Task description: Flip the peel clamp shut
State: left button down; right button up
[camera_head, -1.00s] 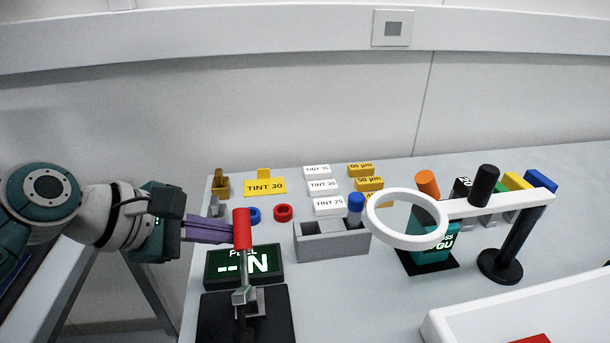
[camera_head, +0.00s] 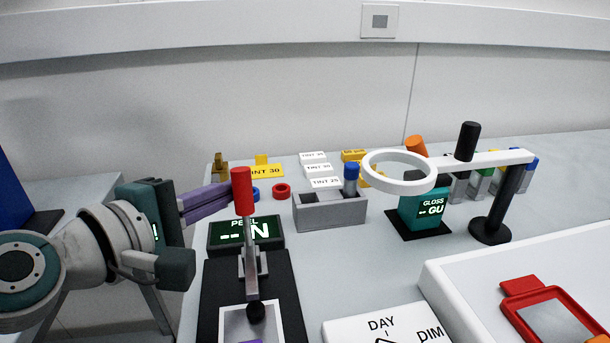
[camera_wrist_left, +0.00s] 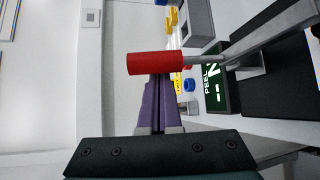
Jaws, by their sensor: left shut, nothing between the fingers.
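The peel clamp (camera_head: 251,262) stands on a black base (camera_head: 283,290) at the front left of the table. Its lever with a red handle (camera_head: 242,191) stands upright, and a dark round tip sits low at its front over a pale plate. My left gripper (camera_head: 226,191), with purple fingers, is shut and empty just left of the red handle. In the left wrist view the red handle (camera_wrist_left: 155,63) lies across the fingertips (camera_wrist_left: 157,80); I cannot tell if they touch. The peel display (camera_head: 246,232) behind reads "-- N". My right gripper is out of view.
A grey holder (camera_head: 330,214) with a blue-topped item stands right of the display. A white ring on a black stand (camera_head: 490,229) and a gloss meter (camera_head: 424,208) are farther right. A white panel with a red frame (camera_head: 548,312) and a DAY/DIM box (camera_head: 383,328) lie at front right.

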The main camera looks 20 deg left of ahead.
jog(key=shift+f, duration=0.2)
pick_arm(q)
jog(key=shift+s+d+r, duration=0.2)
jog(key=shift+s+d, duration=0.05)
jog(key=shift+s, duration=0.15)
jog(key=shift+s, duration=0.1)
dwell(0.3)
